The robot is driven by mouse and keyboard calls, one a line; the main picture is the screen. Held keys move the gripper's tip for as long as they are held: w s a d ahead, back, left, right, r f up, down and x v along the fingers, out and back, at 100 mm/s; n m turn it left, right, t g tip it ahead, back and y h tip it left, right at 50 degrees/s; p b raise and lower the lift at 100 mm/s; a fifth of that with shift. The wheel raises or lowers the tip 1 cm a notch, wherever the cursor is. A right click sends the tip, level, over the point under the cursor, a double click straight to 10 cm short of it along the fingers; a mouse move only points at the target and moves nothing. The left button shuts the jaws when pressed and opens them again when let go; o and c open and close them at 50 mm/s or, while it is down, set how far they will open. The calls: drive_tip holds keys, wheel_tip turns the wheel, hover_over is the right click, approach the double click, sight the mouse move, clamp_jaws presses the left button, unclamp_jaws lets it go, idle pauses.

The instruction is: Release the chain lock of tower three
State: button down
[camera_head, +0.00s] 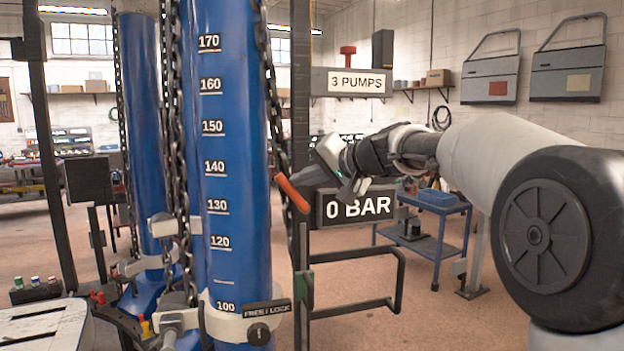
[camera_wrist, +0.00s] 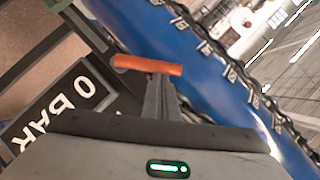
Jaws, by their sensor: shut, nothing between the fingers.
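A blue tower (camera_head: 238,180) with a height scale stands near the middle-left of the head view. A plate marked FREE / LOCK (camera_head: 262,310) with a dark round knob (camera_head: 259,334) sits at its foot; I cannot tell its setting. An orange-red handle (camera_head: 293,194) sticks out right of the tower, and shows in the wrist view (camera_wrist: 147,65). My gripper (camera_head: 318,178) is shut and empty, just right of this handle. In the wrist view my fingers (camera_wrist: 160,85) reach up to the handle; I cannot tell whether they touch it. No tower number is readable.
A 0 BAR display (camera_head: 356,208) is close below my gripper. Chains (camera_head: 270,95) hang along the tower, and a second blue tower (camera_head: 140,100) stands left. A dark frame bar (camera_head: 350,308) stands at right, with a blue cart (camera_head: 437,208) behind. Open floor lies beyond.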

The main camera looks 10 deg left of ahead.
sight(285, 187)
drive_tip(key=shift+s+a+f+n+h, duration=0.2)
drive_tip(key=shift+a+n+h, duration=0.2)
drive_tip(key=shift+a+h, duration=0.1)
drive_tip(key=shift+s+a+f+n+h, duration=0.15)
drive_tip(key=shift+a+f+n+h, duration=0.05)
drive_tip(key=shift+a+n+h, duration=0.25)
drive_tip(key=shift+s+a+f, duration=0.1)
drive_tip(key=shift+a, duration=0.15)
drive_tip(key=shift+a+f, duration=0.1)
drive_tip(key=shift+s, duration=0.1)
